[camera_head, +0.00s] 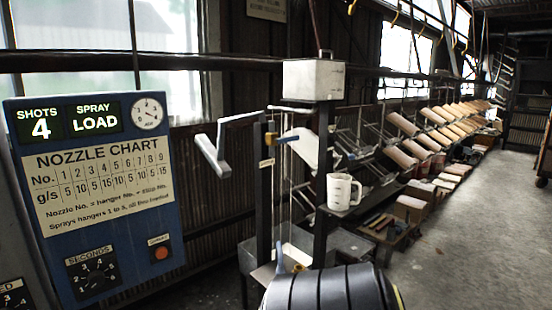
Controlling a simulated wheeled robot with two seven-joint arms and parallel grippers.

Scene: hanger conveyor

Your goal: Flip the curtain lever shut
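A pale grey crank-shaped lever (212,156) sticks out to the left from the top of a dark post (264,190). Its arm runs roughly level, and its bar slants down to the right. A small yellowish label (266,163) is on the post. A blue handle (288,139) shows just right of the post, and a blue piece (280,261) shows low by the basin. No label reads "curtain", so I cannot tell which is the curtain lever. Neither of my grippers is in view.
A blue control panel (110,236) stands at the left, reading SHOTS 4 and SPRAY LOAD. A white box (313,80) tops the stand, and a white jug (343,192) sits right of it. A dark ribbed rounded shape (330,291) fills the bottom centre. The right floor (470,240) is clear.

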